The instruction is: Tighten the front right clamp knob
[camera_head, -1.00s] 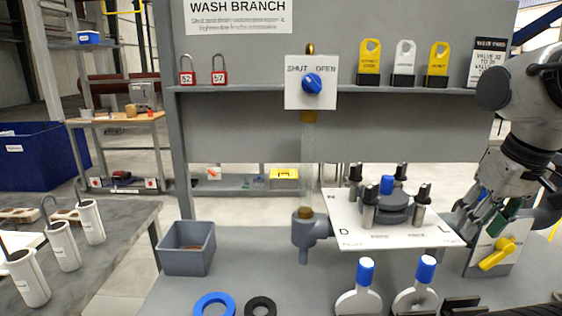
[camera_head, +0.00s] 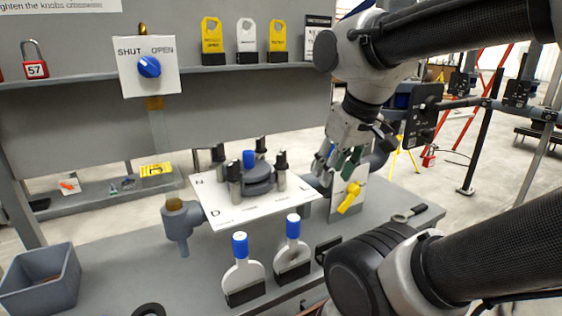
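The filter press is a dark grey round body (camera_head: 258,183) with a blue cap, on a white plate (camera_head: 225,215). Several upright black clamp knobs stand around it. The front right clamp knob (camera_head: 282,168) is the one nearest my gripper; the front left knob (camera_head: 234,178) stands left of it. My gripper (camera_head: 335,168) points down, to the right of the front right knob and apart from it. Its dark green-padded fingers are spread with a gap between them and nothing visible inside. The fingertips lie in front of a grey pipe and close above a yellow-handled panel.
The yellow valve handle (camera_head: 350,198) is just below my gripper. Two blue-topped paddles (camera_head: 240,262) stand in front of the plate. A blue-knob shut/open panel (camera_head: 149,67) hangs behind. A grey bin (camera_head: 38,282) is at left. A wrench-like tool (camera_head: 408,214) lies on the bench at right.

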